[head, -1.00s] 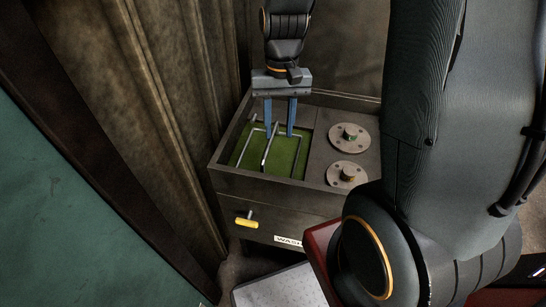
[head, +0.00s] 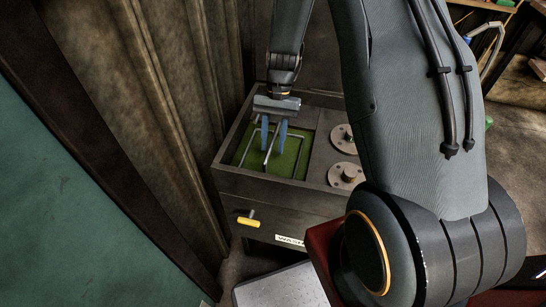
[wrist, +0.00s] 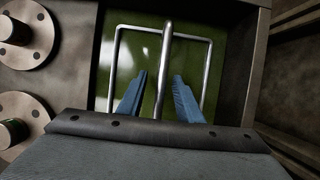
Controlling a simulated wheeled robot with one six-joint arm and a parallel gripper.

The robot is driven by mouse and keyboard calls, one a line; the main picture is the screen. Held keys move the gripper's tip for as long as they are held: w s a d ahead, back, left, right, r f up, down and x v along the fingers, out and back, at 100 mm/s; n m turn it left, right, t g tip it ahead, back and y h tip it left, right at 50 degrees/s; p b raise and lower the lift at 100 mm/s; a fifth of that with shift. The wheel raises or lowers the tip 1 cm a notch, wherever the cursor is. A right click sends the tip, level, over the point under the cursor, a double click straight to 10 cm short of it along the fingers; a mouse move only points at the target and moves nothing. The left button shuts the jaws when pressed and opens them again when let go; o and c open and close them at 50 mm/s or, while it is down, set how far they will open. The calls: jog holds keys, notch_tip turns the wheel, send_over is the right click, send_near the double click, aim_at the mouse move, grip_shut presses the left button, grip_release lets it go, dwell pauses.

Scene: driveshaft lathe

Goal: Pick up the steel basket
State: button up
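The steel basket (head: 246,142) sits in the left, green tank of a dark metal washer (head: 268,187). Only its thin wire rim and a raised handle bar show; the rest is hidden under the green liquid. In the wrist view the handle bar (wrist: 165,45) runs lengthwise down the middle of the wire frame (wrist: 206,62). My gripper (head: 272,151) is over the tank, pointing down, with its blue fingers apart. In the wrist view my gripper (wrist: 159,76) has one finger on each side of the handle bar, with gaps between.
Two round flanged parts (head: 346,175) are on the washer's right deck. The tank walls rise around the basket. A yellow-handled valve (head: 248,221) sticks out of the washer's front. A brown corrugated wall (head: 150,75) stands close on the left.

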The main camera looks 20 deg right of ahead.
aim_at(272, 166)
jog(key=shift+p+x, duration=0.4)
jog(key=shift+x, duration=1.35)
jog(key=shift+r, duration=0.1)
grip_shut()
jog(key=shift+r, duration=0.15)
